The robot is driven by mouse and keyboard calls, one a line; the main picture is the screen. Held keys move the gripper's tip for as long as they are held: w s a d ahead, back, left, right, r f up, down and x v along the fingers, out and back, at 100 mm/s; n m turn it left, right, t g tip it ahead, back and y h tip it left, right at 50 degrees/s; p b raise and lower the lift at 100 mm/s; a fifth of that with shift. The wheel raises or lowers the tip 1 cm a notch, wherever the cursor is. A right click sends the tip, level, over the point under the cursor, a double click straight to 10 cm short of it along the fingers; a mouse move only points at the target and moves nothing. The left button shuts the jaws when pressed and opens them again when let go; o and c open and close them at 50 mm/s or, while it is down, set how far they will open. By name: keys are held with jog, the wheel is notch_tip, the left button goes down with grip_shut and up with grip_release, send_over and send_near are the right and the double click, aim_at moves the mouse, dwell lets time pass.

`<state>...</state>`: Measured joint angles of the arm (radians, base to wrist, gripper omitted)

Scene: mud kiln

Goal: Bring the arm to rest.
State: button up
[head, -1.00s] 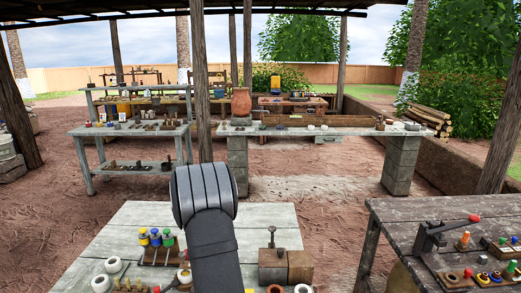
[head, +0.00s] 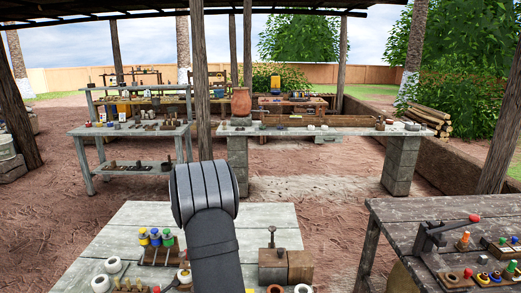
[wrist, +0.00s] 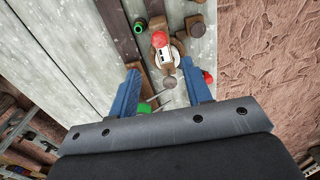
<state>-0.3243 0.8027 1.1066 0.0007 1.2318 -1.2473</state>
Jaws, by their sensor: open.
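My gripper (wrist: 168,92) shows in the wrist view with its two blue fingers spread apart, open and with nothing between them in its grasp. It points down over a weathered plank table. Below and beyond the fingertips is a small fixture with a red knob (wrist: 160,40) and a white body on a brown block. In the head view, part of my dark arm rises in front of the near table (head: 130,222), and the gripper itself is not visible there.
The near table holds colored spools (head: 155,238), white rings (head: 101,284) and a wooden block (head: 300,266). A darker table (head: 400,212) with a red-knobbed lever (head: 430,236) stands at the right. Benches (head: 310,131) stand farther back. Bare earth lies between them.

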notch_tip(320, 180, down, 9)
jog(key=shift+r, duration=0.15)
jog(key=d, duration=1)
notch_tip(320, 180, up, 18)
jog(key=d, duration=0.1)
jog(key=s+d+r+m+t, duration=0.1)
jog(key=s+d+r+m, duration=0.3)
jog(key=d, duration=0.6)
jog(key=shift+s+d+r+h, duration=0.3)
jog(key=shift+s+d+r, duration=0.1)
jog(key=shift+s+r, duration=0.45)
